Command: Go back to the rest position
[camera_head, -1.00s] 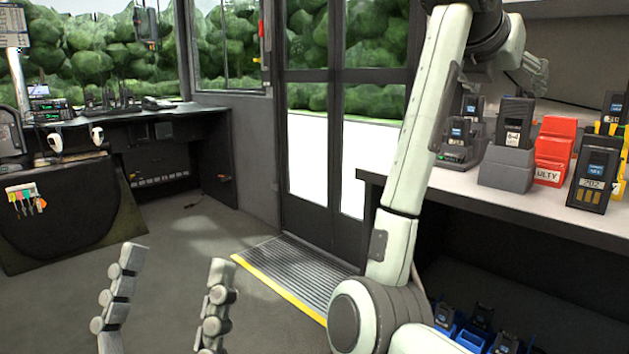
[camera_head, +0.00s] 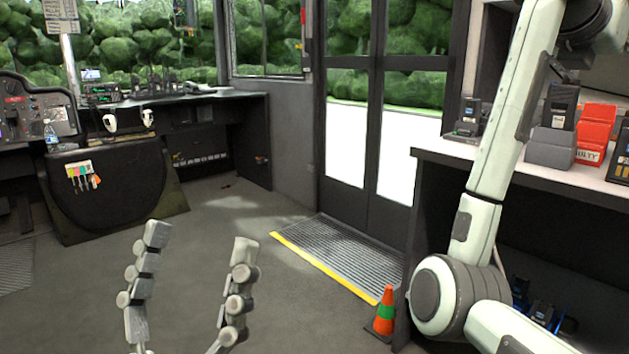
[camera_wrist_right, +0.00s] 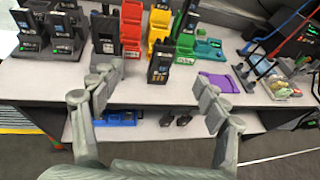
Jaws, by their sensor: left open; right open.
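My left gripper (camera_head: 197,290) is open and empty at the bottom left of the head view, with its two fingers apart over the grey floor. My right arm (camera_head: 499,150) rises along the right side of the head view, in front of the counter. Its gripper lies outside the head view. In the right wrist view my right gripper (camera_wrist_right: 160,100) is open, its fingers apart in front of the counter edge, with nothing between them.
The counter (camera_head: 455,152) on the right holds radios in chargers, a red bin (camera_head: 594,135) and, in the wrist view, yellow and green bins (camera_wrist_right: 186,48). A traffic cone (camera_head: 385,312) stands by the door step (camera_head: 335,262). A driver's desk is at left; the middle floor is clear.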

